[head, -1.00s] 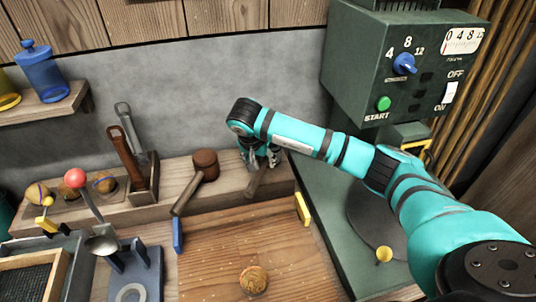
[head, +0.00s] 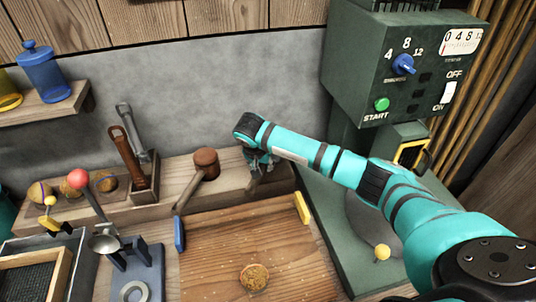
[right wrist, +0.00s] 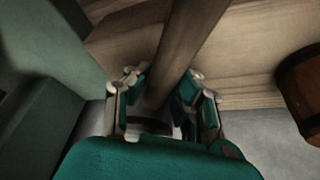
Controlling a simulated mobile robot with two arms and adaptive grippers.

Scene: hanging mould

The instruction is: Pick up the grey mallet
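The grey mallet shows mainly by its wooden handle (head: 254,184), at the right end of the wooden ledge. Its head is mostly hidden by my right gripper (head: 262,166) in the head view. In the right wrist view the handle (right wrist: 188,40) runs between the two fingers of my right gripper (right wrist: 163,80), whose pads close in on both sides of it. A dark grey part below the fingers is only partly visible. I cannot tell whether the mallet is clear of the ledge. My left gripper is not in view.
A brown mallet (head: 207,163) leans on the ledge (head: 235,180) just left of my right gripper. The green machine (head: 400,65) stands close on the right. A wooden board (head: 215,235) with a round brown piece (head: 254,277) lies in front. Tools stand in a block (head: 146,180).

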